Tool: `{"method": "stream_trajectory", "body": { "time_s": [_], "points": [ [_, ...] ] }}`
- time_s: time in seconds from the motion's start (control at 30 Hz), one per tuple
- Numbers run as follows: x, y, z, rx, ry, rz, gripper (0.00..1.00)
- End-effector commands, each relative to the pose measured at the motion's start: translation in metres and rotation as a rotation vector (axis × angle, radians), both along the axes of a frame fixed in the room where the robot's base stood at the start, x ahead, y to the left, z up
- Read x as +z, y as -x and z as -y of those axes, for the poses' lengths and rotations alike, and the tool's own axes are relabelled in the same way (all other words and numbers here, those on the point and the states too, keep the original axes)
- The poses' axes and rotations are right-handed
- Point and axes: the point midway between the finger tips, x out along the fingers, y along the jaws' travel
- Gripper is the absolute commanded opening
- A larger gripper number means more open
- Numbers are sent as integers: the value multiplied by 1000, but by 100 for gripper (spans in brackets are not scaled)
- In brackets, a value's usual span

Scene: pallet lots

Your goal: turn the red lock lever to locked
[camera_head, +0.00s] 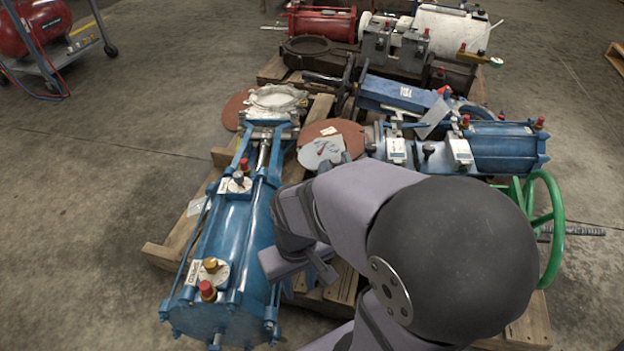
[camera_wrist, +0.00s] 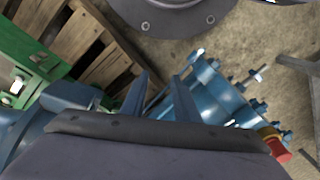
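I cannot pick out a red lock lever for certain. A large blue cylinder (camera_head: 232,225) lies on the pallet at left, with a red knob (camera_head: 207,290) at its near end and another red knob (camera_head: 245,164) further up. In the wrist view a red knob (camera_wrist: 278,150) shows at lower right by a blue cylinder end (camera_wrist: 203,92); I cannot tell which knob it is. My gripper (camera_wrist: 160,76) shows two separated fingers with nothing visible between them. In the head view my arm hides much of the area right of the large cylinder, and the fingertips are unclear.
Wooden pallets (camera_head: 160,252) carry the equipment. A green handwheel (camera_head: 556,215) stands at right, a second blue cylinder (camera_head: 508,147) behind my arm, and a red cylinder (camera_head: 322,23) at the back. A red tank (camera_head: 32,25) on a cart stands far left. The concrete floor at left is clear.

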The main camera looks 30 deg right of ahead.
Motion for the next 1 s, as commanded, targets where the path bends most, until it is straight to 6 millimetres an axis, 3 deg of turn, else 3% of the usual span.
{"method": "stream_trajectory", "body": {
  "time_s": [0.03,0.2,1.0],
  "points": [
    [21,1,1,-6,0,-5,28],
    [59,10,6,-30,-2,-59,28],
    [211,77,27,-108,-19,-462,28]
  ]
}}
